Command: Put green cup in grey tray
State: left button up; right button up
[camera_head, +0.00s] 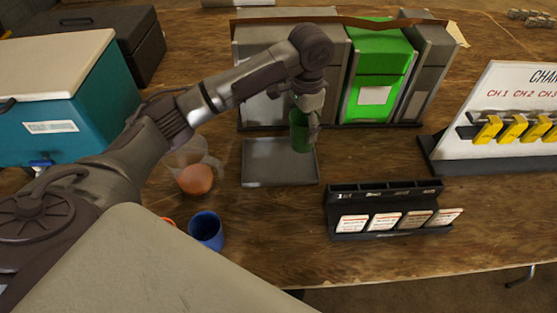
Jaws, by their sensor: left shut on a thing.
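The green cup (300,137) is in my left gripper (305,122), which comes down from above and is shut on it. The cup looks upright and sits over the back right part of the grey tray (262,172). I cannot tell whether its base touches the tray or hangs just above it. The tray is a shallow, empty-looking rectangle on the wooden table. The gripper's fingers partly hide the cup's top. My right gripper is not in view.
A blue cup (206,230) and a clear container with an orange-brown ball (195,179) stand left of the tray. Grey and green bins (380,65) stand behind. A black card holder (385,190) is to the right, with a white charger board (500,120) beyond. A teal cooler (70,100) is at left.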

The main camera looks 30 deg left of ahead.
pick_arm(q)
jog(key=shift+a+f, duration=0.25)
jog(key=shift+a, duration=0.15)
jog(key=s+a+f, duration=0.1)
jog(key=a+f, duration=0.2)
jog(key=a+f+p, duration=0.1)
jog(key=a+f, duration=0.3)
jog(key=s+a+f, duration=0.1)
jog(key=a+f, duration=0.2)
jog(key=shift+s+a+f, duration=0.3)
jog(key=shift+s+f, duration=0.05)
jog(key=shift+f, duration=0.1)
jog(key=o, duration=1.2)
jog(key=shift+o, duration=0.2)
